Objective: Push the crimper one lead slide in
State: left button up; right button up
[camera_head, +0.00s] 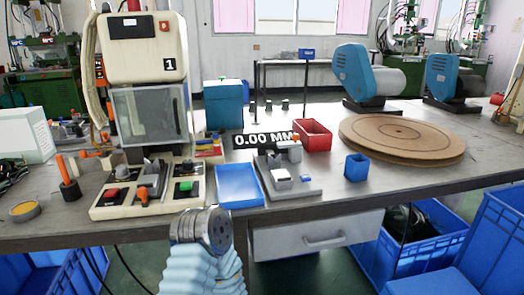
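Crimper one (146,60) is a cream machine marked "1", with a clear guard in front, on the left of the bench. Its base (125,211) carries a red button (111,193), a green button (186,187) and, between them, a grey metal lead slide (149,178) with an orange knob (142,196) at its front. How far in the slide sits is hard to tell. A grey joint and pale blue sleeve of one of my arms rise from the bottom edge, in front of the base and apart from the slide. No gripper fingers show.
A blue tray (239,186) lies right of the crimper, beside a grey measuring fixture (287,178) with a "0.00 MM" display (262,140). A red bin (312,135), blue cup (356,167) and round wooden turntable (402,140) stand further right. An orange-handled tool (67,178) stands left.

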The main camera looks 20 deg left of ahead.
aim_at(150, 185)
jog(key=u, duration=1.65)
